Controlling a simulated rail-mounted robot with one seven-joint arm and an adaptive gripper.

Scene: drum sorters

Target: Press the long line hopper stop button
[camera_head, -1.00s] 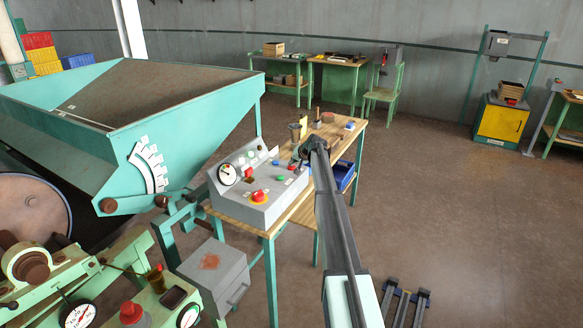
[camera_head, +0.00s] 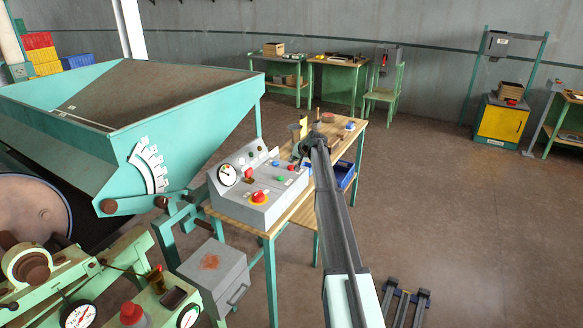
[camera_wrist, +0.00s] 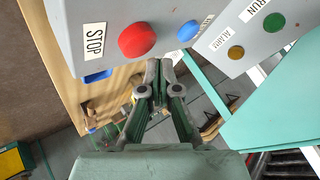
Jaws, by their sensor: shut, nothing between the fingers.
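A grey control box (camera_head: 243,203) stands on a wooden-topped table. In the wrist view a round red button (camera_wrist: 136,40) sits on its grey face beside a white STOP label (camera_wrist: 94,42). It shows small in the head view (camera_head: 291,167) near the box's right end. My gripper (camera_wrist: 160,66) is shut and empty, its tips just below and right of the red button in the wrist view, apparently apart from it. In the head view my gripper (camera_head: 302,153) is over the box's far right end; its tips are hard to make out there.
A blue button (camera_wrist: 188,30) sits beside the red one. RUN green (camera_wrist: 275,21) and ALARM amber (camera_wrist: 236,52) lamps are on the adjoining panel. A larger red mushroom button (camera_head: 258,197) is at the box's near end. A teal hopper (camera_head: 195,110) stands left; open floor lies right.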

